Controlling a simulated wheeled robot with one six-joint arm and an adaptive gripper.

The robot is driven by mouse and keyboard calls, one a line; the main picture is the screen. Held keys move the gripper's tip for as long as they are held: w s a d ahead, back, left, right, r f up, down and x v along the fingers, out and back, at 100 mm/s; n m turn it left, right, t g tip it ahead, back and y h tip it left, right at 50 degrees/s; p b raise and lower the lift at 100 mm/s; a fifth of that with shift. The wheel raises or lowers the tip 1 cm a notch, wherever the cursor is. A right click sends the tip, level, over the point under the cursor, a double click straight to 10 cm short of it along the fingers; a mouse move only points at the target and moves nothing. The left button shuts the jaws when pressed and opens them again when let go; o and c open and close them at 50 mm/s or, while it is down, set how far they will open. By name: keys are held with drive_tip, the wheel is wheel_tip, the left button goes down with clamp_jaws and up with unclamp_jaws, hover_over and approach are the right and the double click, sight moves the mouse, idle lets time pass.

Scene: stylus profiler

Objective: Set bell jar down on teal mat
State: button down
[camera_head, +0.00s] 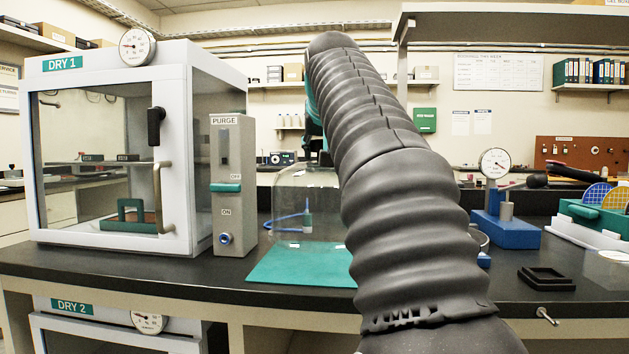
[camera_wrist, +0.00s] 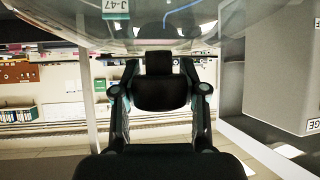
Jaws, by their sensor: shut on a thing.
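The clear glass bell jar (camera_head: 292,192) shows left of my arm in the head view, partly hidden by it. Its lower edge appears near the back edge of the teal mat (camera_head: 300,265); whether it touches the mat I cannot tell. In the wrist view, the jar's curved glass (camera_wrist: 200,30) fills the top, with a J-47 label (camera_wrist: 115,8). My gripper (camera_wrist: 158,62) is shut at the jar, holding it; the exact grip spot is hard to see. In the head view my arm hides the fingers. The mat's front left part is bare.
The DRY 1 cabinet (camera_head: 112,150) and the grey PURGE box (camera_head: 229,185) stand left of the mat. A blue gauge stand (camera_head: 506,232) and a small black square tray (camera_head: 546,279) are on the right. A blue hose (camera_head: 284,220) shows through or behind the glass.

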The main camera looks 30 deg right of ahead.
drive_tip(key=shift+w+a+f, duration=0.4)
drive_tip(key=shift+w, duration=0.25)
drive_tip(key=shift+f+b, duration=1.05)
drive_tip(key=shift+f, duration=1.05)
drive_tip(key=c, duration=0.6)
unclamp_jaws()
drive_tip(key=p+v, duration=0.1)
drive_tip(key=v, duration=1.1)
